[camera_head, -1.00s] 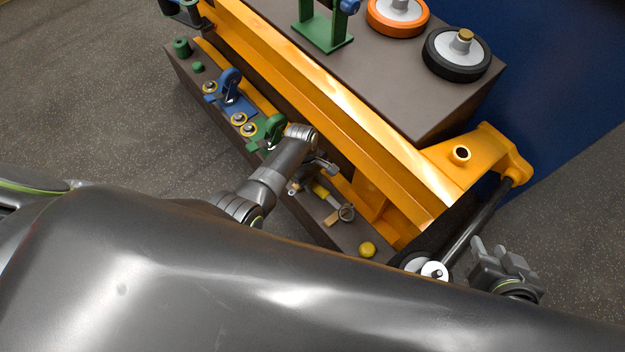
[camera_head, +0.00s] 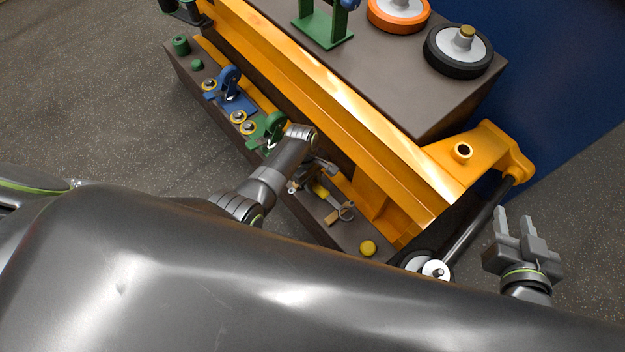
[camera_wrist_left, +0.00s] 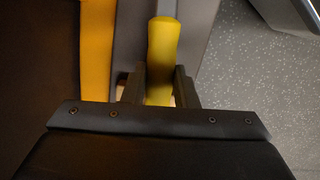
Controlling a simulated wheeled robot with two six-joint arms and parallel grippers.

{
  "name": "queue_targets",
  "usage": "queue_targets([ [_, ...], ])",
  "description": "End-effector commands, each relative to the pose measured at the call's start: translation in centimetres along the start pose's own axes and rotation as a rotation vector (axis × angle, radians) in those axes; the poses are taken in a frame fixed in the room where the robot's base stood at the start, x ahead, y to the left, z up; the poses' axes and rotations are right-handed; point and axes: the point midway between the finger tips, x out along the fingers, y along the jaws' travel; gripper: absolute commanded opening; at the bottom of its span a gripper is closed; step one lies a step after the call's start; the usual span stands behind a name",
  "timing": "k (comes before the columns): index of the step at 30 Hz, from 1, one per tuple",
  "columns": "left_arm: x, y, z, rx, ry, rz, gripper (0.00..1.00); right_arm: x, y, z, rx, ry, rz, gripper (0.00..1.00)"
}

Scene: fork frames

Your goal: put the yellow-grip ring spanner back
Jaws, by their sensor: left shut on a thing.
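The ring spanner's yellow grip (camera_head: 320,190) shows just beyond my left gripper (camera_head: 318,173) in the head view. Its grey ring end (camera_head: 347,212) points to the lower right, above or on the dark bench strip; I cannot tell if it touches. In the left wrist view, the yellow grip (camera_wrist_left: 162,48) lies between the two fingers of my left gripper (camera_wrist_left: 159,88), which is shut on it. My right gripper (camera_head: 514,222) is at the right, away from the bench, with its two fingers apart and nothing between them.
A small wooden block (camera_head: 332,217) and a yellow knob (camera_head: 368,248) are near the ring end. Green (camera_head: 270,127) and blue (camera_head: 231,92) castor brackets stand further left on the strip. The orange frame beam (camera_head: 300,85) runs alongside.

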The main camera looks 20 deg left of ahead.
Motion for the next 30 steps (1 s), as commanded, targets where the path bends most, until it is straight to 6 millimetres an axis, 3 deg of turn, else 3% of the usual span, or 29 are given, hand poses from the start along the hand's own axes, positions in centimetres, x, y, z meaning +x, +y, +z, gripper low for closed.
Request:
queue_targets([
  [11, 0.3, 0.0, -0.1, 0.0, 0.0, 0.0, 0.0, 0.1, 0.0, 0.3, 0.0, -0.001, 0.0, 0.36],
  [12, 0.2, 0.1, -0.1, 0.0, 0.0, 0.001, 0.31, 0.1, 0.0, 0.2, 0.0, -0.001, 0.0, 0.36],
  [17, 0.2, 0.0, -0.1, 0.0, 0.0, 0.0, 0.51, 0.1, 0.0, 0.2, 0.0, -0.001, 0.0, 0.36],
  [26, 0.3, 0.0, -0.1, 0.0, 0.0, -0.001, 0.51, 0.1, 0.0, 0.1, 0.0, 0.005, 0.0, 0.36],
  [30, 0.3, 0.0, -0.1, 0.0, 0.0, 0.0, 0.51, 0.1, 0.0, -1.0, -0.008, 0.055, 0.004, 0.36],
])
